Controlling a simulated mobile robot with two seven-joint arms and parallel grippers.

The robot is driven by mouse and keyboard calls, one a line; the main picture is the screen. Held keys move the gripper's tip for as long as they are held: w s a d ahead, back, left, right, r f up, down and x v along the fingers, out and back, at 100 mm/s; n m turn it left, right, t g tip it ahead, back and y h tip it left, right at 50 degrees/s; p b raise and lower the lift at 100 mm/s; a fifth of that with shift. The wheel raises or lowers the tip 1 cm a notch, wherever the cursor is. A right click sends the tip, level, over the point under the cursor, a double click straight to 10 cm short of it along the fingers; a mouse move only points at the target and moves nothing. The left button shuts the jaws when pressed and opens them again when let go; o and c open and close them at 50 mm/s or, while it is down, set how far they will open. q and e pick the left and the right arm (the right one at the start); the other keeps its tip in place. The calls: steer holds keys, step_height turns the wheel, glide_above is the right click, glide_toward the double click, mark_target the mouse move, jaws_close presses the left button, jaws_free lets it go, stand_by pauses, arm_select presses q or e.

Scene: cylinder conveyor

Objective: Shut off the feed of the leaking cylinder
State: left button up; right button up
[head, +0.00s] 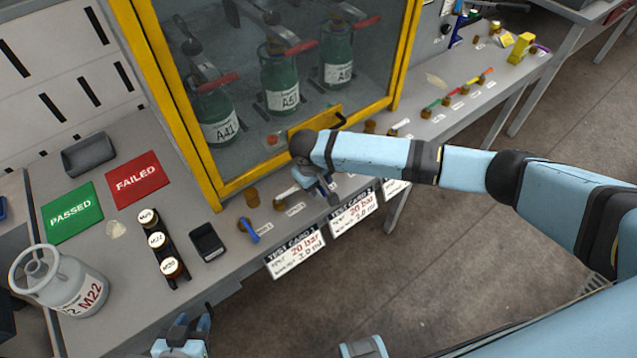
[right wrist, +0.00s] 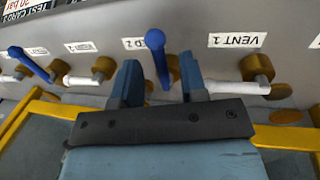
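Three green cylinders stand behind the cabinet glass: one labelled A41 (head: 217,118), a middle one (head: 280,85) and a right one (head: 337,62). I cannot tell from the frames which one leaks. A row of small brass valves with levers lines the bench front. One blue lever (head: 249,230) is at the left end. My right gripper (head: 325,190) is over the row. In the right wrist view its open fingers (right wrist: 158,80) stand either side of a blue lever (right wrist: 156,50), with gaps visible, by a partly hidden label ending in 2. My left gripper (head: 190,328) is low in the head view, its opening unclear.
A VENT 1 label (right wrist: 237,40) is beside a white lever (right wrist: 238,87). The yellow cabinet frame (head: 190,160) stands behind the valves. Test cards (head: 296,252) hang at the bench edge. A grey cylinder M22 (head: 60,285), PASSED mat (head: 72,213) and FAILED mat (head: 135,180) are left.

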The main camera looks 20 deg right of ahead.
steer(key=shift+f, duration=0.3)
jaws_close()
steer(key=shift+r, duration=0.1)
